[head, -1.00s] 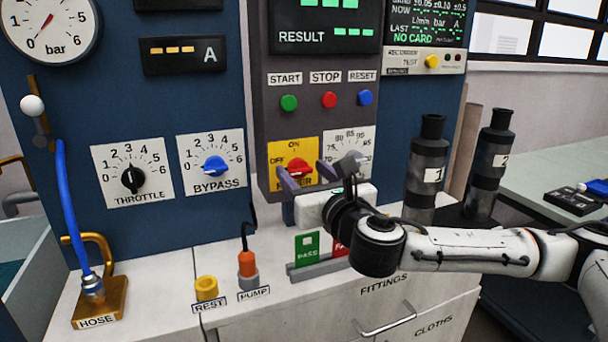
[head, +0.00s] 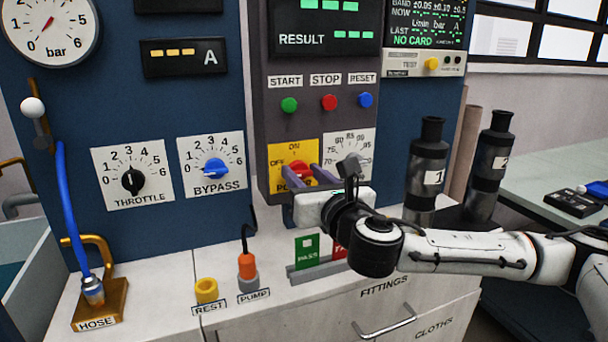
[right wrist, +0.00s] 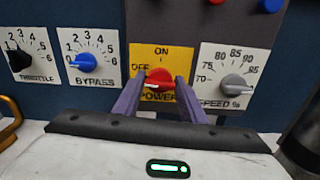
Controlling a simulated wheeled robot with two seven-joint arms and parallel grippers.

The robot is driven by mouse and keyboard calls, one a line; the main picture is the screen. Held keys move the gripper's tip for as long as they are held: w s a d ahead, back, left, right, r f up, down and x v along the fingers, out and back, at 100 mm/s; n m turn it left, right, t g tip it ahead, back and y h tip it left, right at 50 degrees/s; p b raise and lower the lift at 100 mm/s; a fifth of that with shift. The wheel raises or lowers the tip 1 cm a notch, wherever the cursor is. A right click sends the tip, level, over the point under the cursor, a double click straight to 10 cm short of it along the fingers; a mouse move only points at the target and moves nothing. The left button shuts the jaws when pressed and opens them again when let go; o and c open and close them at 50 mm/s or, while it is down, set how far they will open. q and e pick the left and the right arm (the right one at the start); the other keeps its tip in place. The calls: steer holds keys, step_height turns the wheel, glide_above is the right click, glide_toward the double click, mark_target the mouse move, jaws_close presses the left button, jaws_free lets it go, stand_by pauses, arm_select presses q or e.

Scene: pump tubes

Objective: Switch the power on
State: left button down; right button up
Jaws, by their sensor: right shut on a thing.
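The red power knob (head: 299,168) sits on a yellow plate (head: 282,152) marked OFF, ON and POWER on the grey panel. My right gripper (head: 299,172) is at the knob, with one purple finger on each side of it. In the right wrist view the gripper (right wrist: 160,85) is closed on the red knob (right wrist: 160,77). The knob's white mark points left, toward OFF. The lower part of the plate is partly hidden by the fingers. My left gripper is not in view.
The grey speed dial (head: 348,166) is just right of the power knob. Green, red and blue buttons (head: 329,102) are above. Pass and fail cards (head: 307,249) stand below my right arm. Black tubes (head: 427,165) stand to the right.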

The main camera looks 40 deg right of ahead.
steer(key=shift+f+m, duration=0.1)
steer(key=shift+m, duration=1)
steer(key=m, duration=0.2)
steer(key=shift+m, duration=0.4)
steer(key=m, duration=0.3)
steer(key=shift+d+m, duration=0.1)
steer(key=shift+m, duration=0.2)
steer(key=m, duration=0.4)
steer(key=shift+f, duration=0.15)
steer(key=m, duration=0.4)
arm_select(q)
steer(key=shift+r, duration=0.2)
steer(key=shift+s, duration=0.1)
arm_select(e)
steer(key=shift+m, duration=0.3)
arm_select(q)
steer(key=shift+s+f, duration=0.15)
arm_select(e)
steer(key=o, duration=1.1)
steer(key=shift+d, duration=0.1)
steer(key=shift+c, duration=0.2)
